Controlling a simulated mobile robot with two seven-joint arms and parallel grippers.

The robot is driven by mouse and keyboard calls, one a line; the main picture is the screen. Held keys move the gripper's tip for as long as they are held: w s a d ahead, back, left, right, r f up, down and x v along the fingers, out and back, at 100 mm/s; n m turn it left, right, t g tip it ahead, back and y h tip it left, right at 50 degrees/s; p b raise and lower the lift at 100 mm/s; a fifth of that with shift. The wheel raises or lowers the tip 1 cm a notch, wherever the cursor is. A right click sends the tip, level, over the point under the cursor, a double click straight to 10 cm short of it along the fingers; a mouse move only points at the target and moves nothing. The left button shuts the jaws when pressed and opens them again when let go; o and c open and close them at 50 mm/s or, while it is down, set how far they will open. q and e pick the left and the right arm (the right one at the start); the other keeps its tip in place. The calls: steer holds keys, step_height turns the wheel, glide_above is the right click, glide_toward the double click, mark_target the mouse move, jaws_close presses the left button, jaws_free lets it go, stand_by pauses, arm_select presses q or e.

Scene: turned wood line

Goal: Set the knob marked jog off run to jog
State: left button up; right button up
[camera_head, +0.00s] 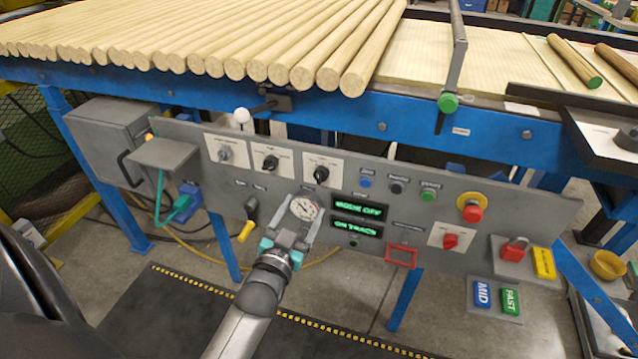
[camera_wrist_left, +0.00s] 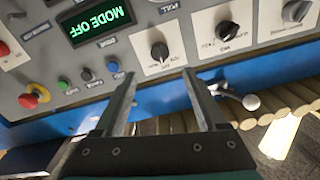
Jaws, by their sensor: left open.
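The right one of the row (camera_head: 321,173) is the knob (camera_wrist_left: 159,51) centred ahead of my fingers in the left wrist view. A lit display there reads MODE OFF (camera_wrist_left: 97,20). My left gripper (camera_head: 305,212) is open and empty, its fingers pointing at the panel, below that knob in the head view. In the left wrist view its fingertips (camera_wrist_left: 160,74) flank the line to the knob, apart from it.
Small blue, black and green buttons (camera_head: 428,193) and a red emergency button (camera_head: 472,211) lie to the right. A black lever with a yellow tip (camera_head: 247,226) is on the left. Wooden rods (camera_head: 300,70) overhang above.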

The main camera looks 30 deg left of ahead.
mark_target(318, 180)
arm_select(q)
steer(key=b+x, duration=0.2)
steer(key=x, duration=0.5)
steer(key=shift+w+f, duration=0.1)
steer(key=shift+w, duration=0.15)
steer(key=shift+b+x, duration=0.65)
steer(key=shift+x, duration=0.7)
arm_select(e)
steer(key=w+a+r, duration=0.4)
steer(key=r, duration=0.1)
steer(key=shift+w+r, duration=0.15)
arm_select(q)
jaws_close()
